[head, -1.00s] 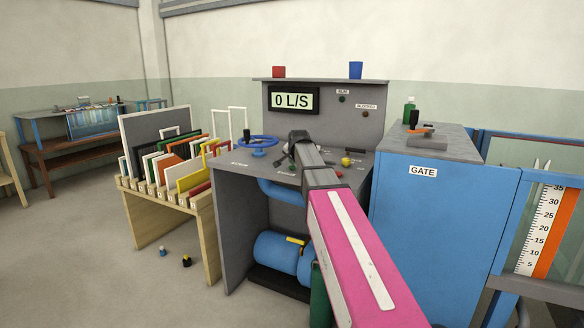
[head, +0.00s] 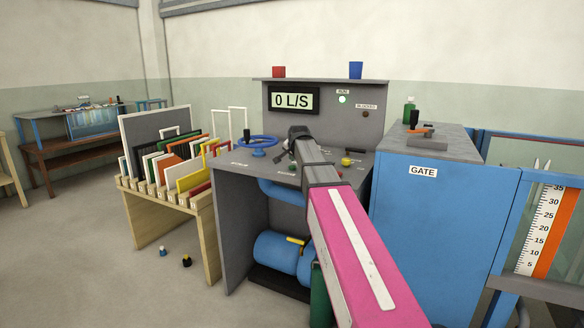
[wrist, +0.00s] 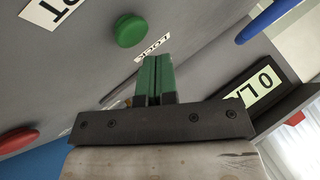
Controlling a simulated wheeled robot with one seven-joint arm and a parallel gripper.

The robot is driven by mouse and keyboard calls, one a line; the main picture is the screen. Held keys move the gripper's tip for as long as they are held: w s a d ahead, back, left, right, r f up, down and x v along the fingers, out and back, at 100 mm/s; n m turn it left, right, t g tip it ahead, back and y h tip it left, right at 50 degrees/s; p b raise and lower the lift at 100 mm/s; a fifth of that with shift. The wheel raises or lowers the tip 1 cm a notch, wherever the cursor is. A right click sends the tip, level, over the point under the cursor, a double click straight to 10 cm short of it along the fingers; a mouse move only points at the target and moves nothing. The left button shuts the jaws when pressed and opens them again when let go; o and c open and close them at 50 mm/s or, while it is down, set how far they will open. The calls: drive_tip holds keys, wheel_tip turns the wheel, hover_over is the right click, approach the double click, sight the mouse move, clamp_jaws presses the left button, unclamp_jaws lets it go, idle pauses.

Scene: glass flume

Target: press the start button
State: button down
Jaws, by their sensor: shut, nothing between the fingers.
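A round green button (wrist: 130,30) sits on the grey console panel in the wrist view. A label beside it is cut off at the picture's edge, so I cannot read its name in full. In the head view a small green spot by my arm (head: 292,168) looks like the same button. My gripper (wrist: 156,62) has its green fingers shut together with nothing between them. The fingertips appear just beside the button in the wrist view, with a gap in the picture. In the head view my arm hides most of the gripper.
The display (head: 292,100) reads 0 L/S. A blue handwheel (head: 258,143) stands left of my gripper, and a yellow knob (head: 347,161) stands right. A red button (wrist: 17,139) shows in the wrist view. The blue GATE cabinet (head: 435,220) stands right of the console.

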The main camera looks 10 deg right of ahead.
sight(293, 166)
drive_tip(key=shift+r, duration=0.15)
wheel_tip(293, 166, up, 6)
drive_tip(key=shift+f, duration=0.1)
idle(0.7)
